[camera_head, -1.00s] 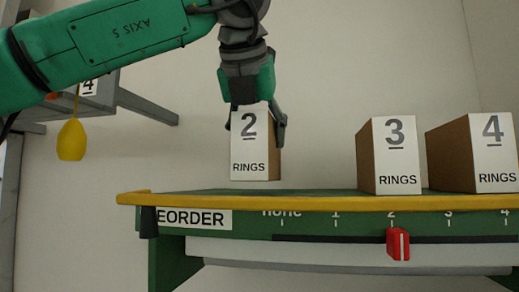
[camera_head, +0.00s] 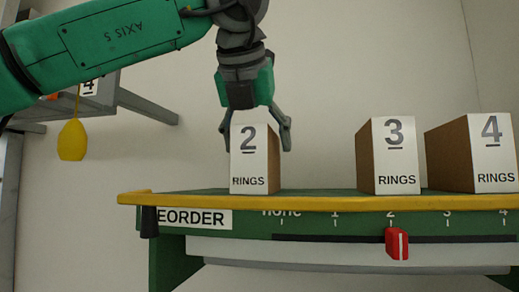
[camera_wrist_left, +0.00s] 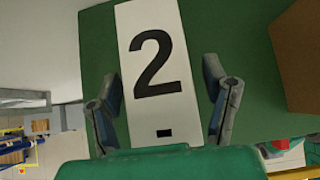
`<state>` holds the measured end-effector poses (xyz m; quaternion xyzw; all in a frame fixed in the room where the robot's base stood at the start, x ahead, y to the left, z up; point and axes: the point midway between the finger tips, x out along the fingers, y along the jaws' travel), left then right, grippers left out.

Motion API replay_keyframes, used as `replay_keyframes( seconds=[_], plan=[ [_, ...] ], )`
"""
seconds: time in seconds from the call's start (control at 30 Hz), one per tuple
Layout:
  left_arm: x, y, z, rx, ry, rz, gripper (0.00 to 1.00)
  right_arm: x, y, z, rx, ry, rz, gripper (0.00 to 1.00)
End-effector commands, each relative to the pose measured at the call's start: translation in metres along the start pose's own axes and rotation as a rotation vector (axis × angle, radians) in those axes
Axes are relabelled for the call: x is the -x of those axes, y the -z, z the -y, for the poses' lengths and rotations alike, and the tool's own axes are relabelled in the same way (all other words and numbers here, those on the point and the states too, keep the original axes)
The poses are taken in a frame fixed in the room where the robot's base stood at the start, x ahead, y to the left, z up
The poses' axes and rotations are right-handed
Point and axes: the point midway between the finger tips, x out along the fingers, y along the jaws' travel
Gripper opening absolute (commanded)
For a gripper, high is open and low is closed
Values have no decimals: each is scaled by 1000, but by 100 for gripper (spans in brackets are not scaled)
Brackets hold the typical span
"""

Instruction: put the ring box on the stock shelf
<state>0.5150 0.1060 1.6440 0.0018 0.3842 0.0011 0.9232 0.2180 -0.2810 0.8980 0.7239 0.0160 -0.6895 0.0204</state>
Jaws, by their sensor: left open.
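The ring box marked 2 RINGS (camera_head: 250,165) stands upright at the left end of the green stock shelf (camera_head: 310,206) with its yellow front edge. In the left wrist view its white face with the 2 (camera_wrist_left: 155,55) lies between the fingers. My left gripper (camera_head: 256,142) is just above the box, its open fingers on either side of the box top with gaps showing in the left wrist view (camera_wrist_left: 163,110). My right gripper is not in view.
Boxes marked 3 RINGS (camera_head: 396,158) and 4 RINGS (camera_head: 490,150) stand to the right on the shelf. A red slider (camera_head: 397,244) sits at 2 on the front scale. A yellow pendant (camera_head: 72,140) hangs at the left.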

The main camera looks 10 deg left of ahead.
Motion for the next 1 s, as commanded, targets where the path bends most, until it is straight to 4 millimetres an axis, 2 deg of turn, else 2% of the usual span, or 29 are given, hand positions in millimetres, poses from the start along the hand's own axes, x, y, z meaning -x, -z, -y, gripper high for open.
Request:
replay_keyframes(
  seconds=[0.3, 0.5, 0.7, 1.0],
  plan=[
    [68, 1, 1, 1, 1, 5, 68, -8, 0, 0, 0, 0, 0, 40],
    [97, 0, 0, 1, 0, 2, 68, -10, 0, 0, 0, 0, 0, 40],
    [106, 0, 1, -1, 1, -1, 68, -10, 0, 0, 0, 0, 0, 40],
    [107, 0, 0, -1, 1, 0, 68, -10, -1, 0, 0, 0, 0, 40]
  ],
)
